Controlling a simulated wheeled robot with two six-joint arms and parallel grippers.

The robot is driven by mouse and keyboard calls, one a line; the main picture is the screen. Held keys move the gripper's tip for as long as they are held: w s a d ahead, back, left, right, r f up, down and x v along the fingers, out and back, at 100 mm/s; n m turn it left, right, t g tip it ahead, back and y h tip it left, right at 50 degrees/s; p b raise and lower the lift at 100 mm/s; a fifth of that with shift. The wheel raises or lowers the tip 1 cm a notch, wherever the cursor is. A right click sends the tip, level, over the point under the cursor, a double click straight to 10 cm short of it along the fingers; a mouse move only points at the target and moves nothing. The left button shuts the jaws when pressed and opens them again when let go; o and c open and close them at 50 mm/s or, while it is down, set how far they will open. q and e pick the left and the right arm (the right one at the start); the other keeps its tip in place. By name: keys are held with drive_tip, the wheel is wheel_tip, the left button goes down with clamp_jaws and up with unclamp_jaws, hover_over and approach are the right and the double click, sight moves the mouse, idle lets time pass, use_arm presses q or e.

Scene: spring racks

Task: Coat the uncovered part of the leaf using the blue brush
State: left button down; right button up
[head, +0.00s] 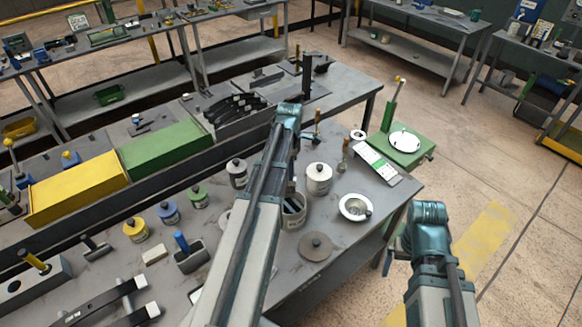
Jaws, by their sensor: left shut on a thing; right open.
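My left gripper (288,112) is at the end of the arm crossing the middle of the bench. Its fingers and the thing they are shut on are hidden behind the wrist. Several dark curved leaves (234,106) lie on a rack just left of it. A blue-handled tool (182,242), perhaps a brush, stands in a grey holder (194,260) at front left. Brown-handled brush-like tools stand right of the arm, one upright (343,152). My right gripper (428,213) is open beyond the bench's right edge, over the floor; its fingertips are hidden.
A white lidded pot (318,179), a white bowl (355,207) and a round brown plate (316,247) stand right of my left arm. A yellow bin (78,188) and green bin (165,146) line the left. A green stand (405,146) is at the right edge.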

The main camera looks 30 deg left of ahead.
sight(290, 192)
use_arm(q)
drive_tip(key=shift+f+b, duration=5.85)
drive_tip(key=shift+f, duration=0.1)
wheel_tip(290, 192, up, 8)
drive_tip(key=p, duration=0.7)
drive_tip(key=shift+f+p, duration=0.2)
drive_tip(key=shift+p, duration=0.1)
drive_tip(key=shift+r, duration=0.1)
wheel_tip(290, 192, up, 4)
drive_tip(key=p, duration=0.4)
